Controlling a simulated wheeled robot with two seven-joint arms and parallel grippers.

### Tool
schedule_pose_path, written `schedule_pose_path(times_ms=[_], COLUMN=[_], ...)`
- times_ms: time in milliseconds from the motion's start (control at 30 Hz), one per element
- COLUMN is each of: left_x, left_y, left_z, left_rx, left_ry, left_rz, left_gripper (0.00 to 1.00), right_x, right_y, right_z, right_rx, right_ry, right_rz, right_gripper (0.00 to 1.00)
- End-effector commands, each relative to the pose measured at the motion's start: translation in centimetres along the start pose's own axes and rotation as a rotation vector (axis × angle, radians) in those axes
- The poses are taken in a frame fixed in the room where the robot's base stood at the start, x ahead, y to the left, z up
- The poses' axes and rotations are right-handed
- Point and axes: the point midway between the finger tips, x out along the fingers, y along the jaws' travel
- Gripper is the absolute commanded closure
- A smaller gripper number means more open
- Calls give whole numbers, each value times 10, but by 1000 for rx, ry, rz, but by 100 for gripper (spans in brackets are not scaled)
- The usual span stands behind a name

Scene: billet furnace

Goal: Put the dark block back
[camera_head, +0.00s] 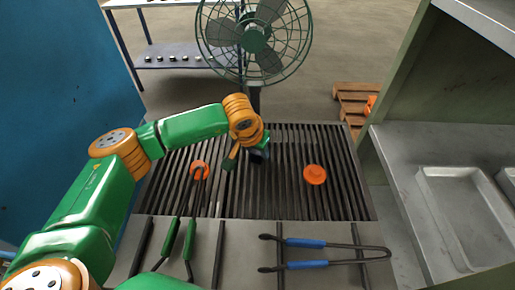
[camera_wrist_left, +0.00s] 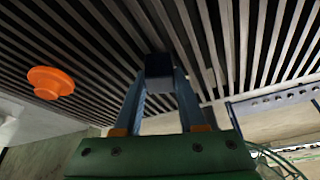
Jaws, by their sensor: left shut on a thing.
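The dark block (camera_head: 258,156) is at the tips of my left gripper (camera_head: 247,159) over the slatted grate (camera_head: 345,190). In the left wrist view the dark block (camera_wrist_left: 159,67) sits between the two fingertips of my left gripper (camera_wrist_left: 160,80), which is shut on it. The grate's slats (camera_wrist_left: 225,40) lie behind the block in that view. I cannot tell whether the block touches the grate. My right gripper is not in view.
Orange round pieces lie on the grate, one left (camera_head: 200,168) and one right (camera_head: 314,175). Green-handled tongs (camera_head: 171,234) and blue-handled tongs (camera_head: 305,243) lie in front. A fan (camera_head: 254,40) stands behind. A metal tray (camera_head: 428,185) is at right.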

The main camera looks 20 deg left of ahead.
Motion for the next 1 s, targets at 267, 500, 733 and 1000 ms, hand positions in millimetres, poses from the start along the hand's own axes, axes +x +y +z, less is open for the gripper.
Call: schedule_pose_path(times_ms=[267,500,733,1000], left_x=[2,-2,-43,-108], left_y=[0,0,0,0], left_z=[1,-1,-2,-1], left_rx=[0,0,1,1], left_ry=[0,0,8,4], left_rz=[0,0,1,1], left_gripper=[30,30,30,30], right_x=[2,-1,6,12], right_y=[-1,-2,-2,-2], right_z=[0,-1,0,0], right_rx=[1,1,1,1], right_ry=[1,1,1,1], right_rz=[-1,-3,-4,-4], right_gripper=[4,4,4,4])
